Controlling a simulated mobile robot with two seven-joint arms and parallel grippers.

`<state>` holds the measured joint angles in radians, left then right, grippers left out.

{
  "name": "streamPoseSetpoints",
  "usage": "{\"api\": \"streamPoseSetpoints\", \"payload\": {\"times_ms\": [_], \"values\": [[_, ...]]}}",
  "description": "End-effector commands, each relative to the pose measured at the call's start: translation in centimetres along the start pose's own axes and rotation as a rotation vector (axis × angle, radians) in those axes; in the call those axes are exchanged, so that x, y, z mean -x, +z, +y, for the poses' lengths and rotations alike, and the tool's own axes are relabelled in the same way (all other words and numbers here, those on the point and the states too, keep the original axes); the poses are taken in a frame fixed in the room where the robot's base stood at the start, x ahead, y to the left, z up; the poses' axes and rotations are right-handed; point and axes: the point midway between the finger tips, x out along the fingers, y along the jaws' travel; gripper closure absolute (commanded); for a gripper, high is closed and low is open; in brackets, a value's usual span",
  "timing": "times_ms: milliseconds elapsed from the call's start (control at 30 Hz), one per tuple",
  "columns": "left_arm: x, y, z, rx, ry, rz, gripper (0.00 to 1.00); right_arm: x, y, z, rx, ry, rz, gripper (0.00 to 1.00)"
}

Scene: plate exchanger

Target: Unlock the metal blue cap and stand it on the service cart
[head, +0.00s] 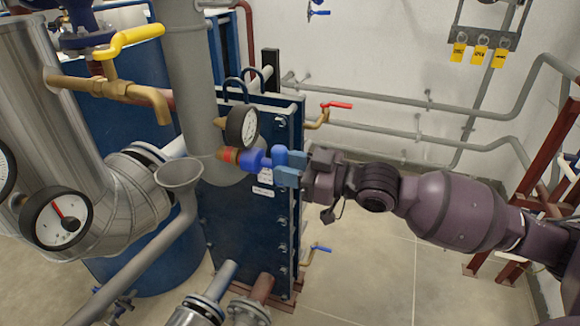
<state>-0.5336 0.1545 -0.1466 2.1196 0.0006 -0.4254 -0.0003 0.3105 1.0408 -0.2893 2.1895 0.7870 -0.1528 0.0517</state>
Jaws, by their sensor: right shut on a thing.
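The blue metal cap (254,160) sits in the middle of the head view, at the end of a brass fitting with a red band (230,156) on the grey vertical pipe. My right gripper (284,167) reaches in from the right and is shut on the cap. The cap and the fitting appear in line and touching; I cannot tell whether the cap is locked. The jaws hide the cap's right end. My left gripper is not in view. I cannot make out the service cart.
A pressure gauge (242,125) is close above the cap. The blue plate exchanger (245,225) stands behind and below. A grey funnel (180,175) and a larger gauge (56,218) are at left. A red-brown frame (545,150) stands at right. Open floor (375,265) lies below my right arm.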

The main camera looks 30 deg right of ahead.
Motion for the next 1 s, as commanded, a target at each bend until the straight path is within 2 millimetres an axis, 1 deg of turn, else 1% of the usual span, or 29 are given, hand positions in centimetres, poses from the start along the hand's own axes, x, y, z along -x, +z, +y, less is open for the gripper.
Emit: {"api": "streamPoseSetpoints", "payload": {"times_ms": [133, 267, 800, 1000], "values": [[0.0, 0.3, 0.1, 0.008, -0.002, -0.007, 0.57, 0.1, -0.2, 0.1, 0.016, 0.002, 0.004, 1.00], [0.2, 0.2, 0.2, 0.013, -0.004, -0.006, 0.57, 0.7, -0.3, 0.1, 0.016, 0.002, 0.003, 1.00], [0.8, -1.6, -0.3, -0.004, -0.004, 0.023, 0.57, 3.7, -0.2, 0.1, 0.005, 0.001, 0.001, 1.00], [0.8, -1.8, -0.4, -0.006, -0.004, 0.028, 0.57, 4.0, -0.1, 0.0, 0.003, 0.001, 0.001, 1.00]]}}
